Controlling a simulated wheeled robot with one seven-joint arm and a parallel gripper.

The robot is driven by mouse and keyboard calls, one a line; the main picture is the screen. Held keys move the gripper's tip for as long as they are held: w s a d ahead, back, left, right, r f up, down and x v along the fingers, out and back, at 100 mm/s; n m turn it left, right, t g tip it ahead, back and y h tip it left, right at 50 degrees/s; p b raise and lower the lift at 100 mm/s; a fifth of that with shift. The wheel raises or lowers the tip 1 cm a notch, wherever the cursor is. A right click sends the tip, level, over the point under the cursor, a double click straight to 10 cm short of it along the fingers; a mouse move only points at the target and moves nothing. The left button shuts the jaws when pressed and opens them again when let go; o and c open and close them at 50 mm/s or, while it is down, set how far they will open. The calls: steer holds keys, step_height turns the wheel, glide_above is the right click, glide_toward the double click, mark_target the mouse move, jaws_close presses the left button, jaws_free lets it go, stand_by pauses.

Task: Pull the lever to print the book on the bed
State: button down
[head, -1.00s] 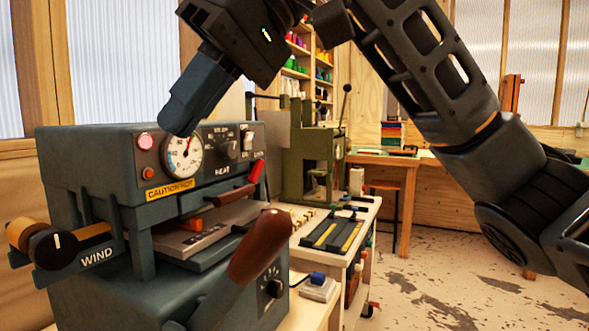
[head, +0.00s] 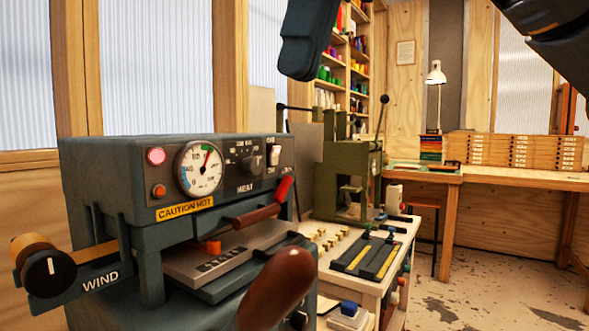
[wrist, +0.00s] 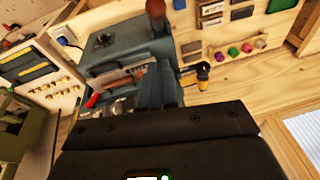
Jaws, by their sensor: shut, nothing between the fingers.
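The blue-grey press (head: 115,165) fills the lower left of the head view, with a dial gauge and a "CAUTION HOT" label. Its large lever handle (head: 277,288), brown and rounded, stands at the front and is cut off below. The bed (head: 225,285) lies under the heated head. A flat grey slab (head: 190,262) with a dark strip rests on it; I cannot tell if this is the book. My gripper (head: 298,75) is shut and empty, above and behind the press, apart from the lever. The wrist view shows its fingers (wrist: 160,95) over the press, with a brown handle (wrist: 155,10) beyond.
A smaller red-tipped lever (head: 262,210) and a WIND knob (head: 47,272) stick out of the press. A green press (head: 350,185) and dark trays (head: 375,255) stand on a side table. A workbench (head: 500,176) runs along the back. Open floor lies at right.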

steer(key=b+x, duration=0.1)
steer(key=x, duration=0.9)
steer(key=shift+a, duration=0.1)
steer(key=shift+s+d+f, duration=0.25)
steer(key=shift+f, duration=0.25)
steer(key=shift+s+d+f, duration=0.2)
steer(key=shift+s+f, duration=0.1)
steer(key=shift+f, duration=0.2)
steer(key=shift+s+d+f, duration=0.15)
steer(key=shift+s+f, duration=0.1)
steer(key=shift+f, duration=0.25)
steer(key=shift+s+f, duration=0.1)
steer(key=shift+d+f, duration=0.1)
